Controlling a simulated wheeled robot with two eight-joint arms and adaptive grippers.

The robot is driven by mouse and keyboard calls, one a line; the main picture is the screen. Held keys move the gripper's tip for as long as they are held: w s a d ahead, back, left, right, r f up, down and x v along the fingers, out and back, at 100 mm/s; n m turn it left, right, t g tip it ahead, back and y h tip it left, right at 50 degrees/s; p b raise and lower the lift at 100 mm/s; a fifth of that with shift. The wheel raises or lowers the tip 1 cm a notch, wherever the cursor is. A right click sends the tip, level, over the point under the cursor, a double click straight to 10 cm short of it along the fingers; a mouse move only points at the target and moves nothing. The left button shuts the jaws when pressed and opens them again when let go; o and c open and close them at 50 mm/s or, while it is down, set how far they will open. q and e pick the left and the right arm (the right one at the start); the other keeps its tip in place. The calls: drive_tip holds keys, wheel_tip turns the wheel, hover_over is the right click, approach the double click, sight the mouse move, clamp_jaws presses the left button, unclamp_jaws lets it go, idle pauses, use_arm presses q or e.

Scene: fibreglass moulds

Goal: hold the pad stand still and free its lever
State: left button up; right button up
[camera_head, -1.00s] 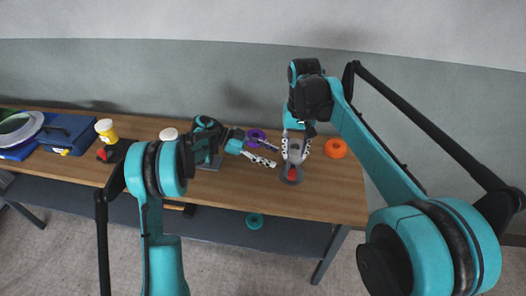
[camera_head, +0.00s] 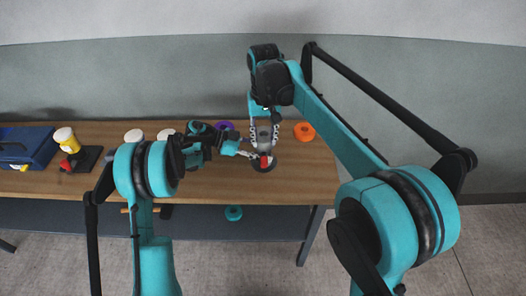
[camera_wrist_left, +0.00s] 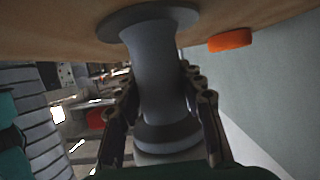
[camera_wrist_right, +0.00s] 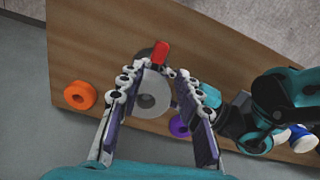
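The pad stand is grey, with a round dark base (camera_head: 266,166) on the table and a red lever (camera_head: 265,160). In the left wrist view its waisted column (camera_wrist_left: 155,75) stands between the fingers of my left gripper (camera_wrist_left: 160,80). Both fingers appear to touch its sides. In the head view my left gripper (camera_head: 248,154) reaches it from the left. My right gripper (camera_wrist_right: 158,72) is open above the stand, pointing down. In the right wrist view the round grey top (camera_wrist_right: 152,92) is between its fingers, and the red lever (camera_wrist_right: 160,53) lies just beyond the tips.
An orange ring (camera_head: 305,131) lies right of the stand, and a purple ring (camera_head: 224,125) lies behind left. A blue box (camera_head: 28,148) and a yellow-and-white bottle (camera_head: 66,139) stand at the far left. A teal ring (camera_head: 233,213) is below the table's front edge.

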use_arm(q)
clamp_jaws()
use_arm(e)
drive_tip(key=shift+w+d+f, duration=0.1)
drive_tip(key=shift+d+f, duration=0.05)
clamp_jaws()
drive_tip(key=w+d+f+m+y, duration=0.25)
drive_tip(key=d+m, duration=0.25)
drive_tip(key=m, duration=0.5)
drive_tip(key=w+d+f+m+y, duration=0.1)
drive_tip(key=d+f+m+y, duration=0.2)
drive_tip(key=d+m, duration=0.5)
drive_tip(key=shift+m, duration=0.8)
drive_tip(key=shift+a+r+x, duration=0.15)
drive_tip(key=shift+a+x, duration=0.15)
drive_tip(key=shift+x, duration=1.05)
drive_tip(key=shift+a+r+x, duration=0.15)
drive_tip(key=shift+a+x, duration=0.15)
drive_tip(key=shift+x, duration=1.05)
drive_tip(key=shift+a+r+x, duration=0.15)
drive_tip(key=shift+a+x, duration=0.1)
drive_tip(key=shift+x, duration=1.1)
drive_tip(key=shift+w+a, duration=0.5)
drive_tip(key=shift+w, duration=0.8)
drive_tip(key=shift+w+a, duration=0.5)
drive_tip(key=shift+w, duration=0.85)
drive_tip(key=shift+w+a, duration=0.5)
drive_tip(key=shift+w, duration=0.8)
